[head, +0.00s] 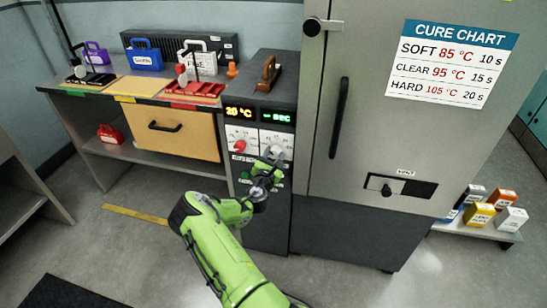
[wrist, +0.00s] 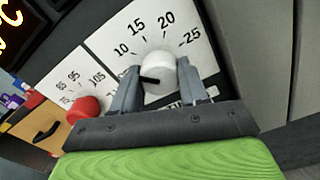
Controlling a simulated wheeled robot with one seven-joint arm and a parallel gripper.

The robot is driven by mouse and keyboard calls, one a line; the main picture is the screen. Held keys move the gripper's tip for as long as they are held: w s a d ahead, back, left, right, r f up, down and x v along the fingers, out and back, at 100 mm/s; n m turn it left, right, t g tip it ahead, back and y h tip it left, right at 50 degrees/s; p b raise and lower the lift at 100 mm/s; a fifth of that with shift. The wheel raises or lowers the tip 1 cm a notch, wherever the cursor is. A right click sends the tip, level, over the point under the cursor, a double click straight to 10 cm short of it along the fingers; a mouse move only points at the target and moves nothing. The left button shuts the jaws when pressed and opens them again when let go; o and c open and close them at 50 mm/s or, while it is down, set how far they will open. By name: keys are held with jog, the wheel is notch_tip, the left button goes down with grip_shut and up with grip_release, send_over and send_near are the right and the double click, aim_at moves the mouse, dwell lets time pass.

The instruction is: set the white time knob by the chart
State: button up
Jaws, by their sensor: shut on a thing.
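The white time knob (wrist: 160,73) sits on a white dial plate marked 10, 15, 20 and 25. Its black pointer points left and slightly down, below the 10. My gripper (wrist: 158,86) is shut on the knob, one finger on each side; in the head view my gripper (head: 271,158) is at the right dial and partly covers it. The cure chart (head: 453,63) on the grey cabinet door reads SOFT 85 °C 10 s, CLEAR 95 °C 15 s, HARD 105 °C 20 s.
The red temperature knob (wrist: 83,110) is just left of the white one. The display (head: 258,114) above reads 20 °C and dashes with SEC. A door handle (head: 340,117) stands out to the right. Several small boxes (head: 480,213) sit on a low shelf at right.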

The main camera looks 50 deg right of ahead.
jog(key=shift+f+m, duration=0.25)
jog(key=shift+m, duration=0.15)
jog(key=o, duration=0.8)
jog(key=shift+o, duration=1.3)
jog(key=shift+r, duration=0.1)
jog(key=p+v, duration=0.2)
jog(key=v, duration=1.4)
